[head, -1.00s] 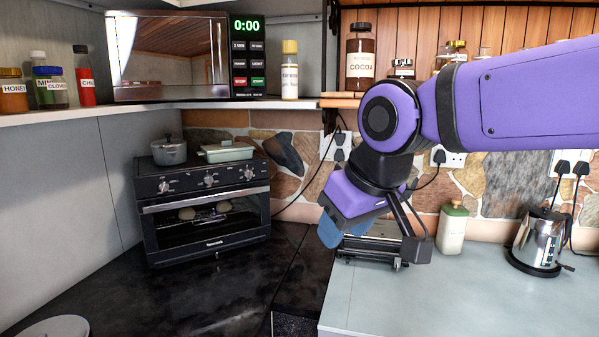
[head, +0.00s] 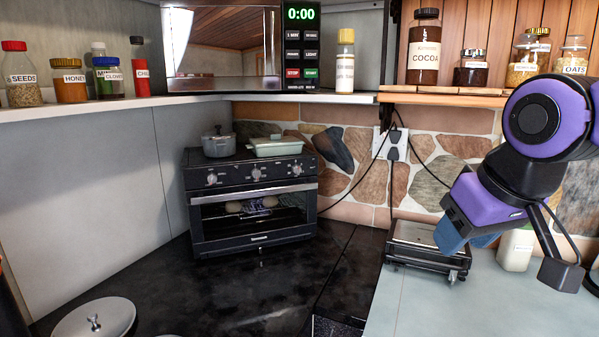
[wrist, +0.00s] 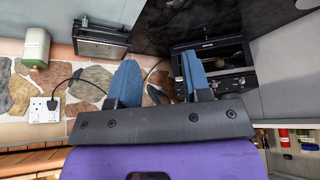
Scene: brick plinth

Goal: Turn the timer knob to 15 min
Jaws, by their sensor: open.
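A black toaster oven (head: 253,205) stands on the dark counter, left of centre in the head view. Its top front panel bears three knobs: left (head: 212,178), middle (head: 256,173) and right (head: 297,169). Their labels are too small to read, so I cannot tell which is the timer or its setting. The oven door is shut, with round pieces of food inside. My gripper (head: 462,236) is right of the oven, well apart from it. In the wrist view my gripper (wrist: 160,80) has its blue fingers spread and empty; the oven (wrist: 212,55) appears upside down beyond the right finger.
A pot (head: 219,144) and a pale green dish (head: 276,146) sit on the oven. A black countertop appliance (head: 415,243) stands below my gripper. A microwave (head: 225,45) and jars fill the shelf above. A round lid (head: 95,318) is at front left. The counter before the oven is clear.

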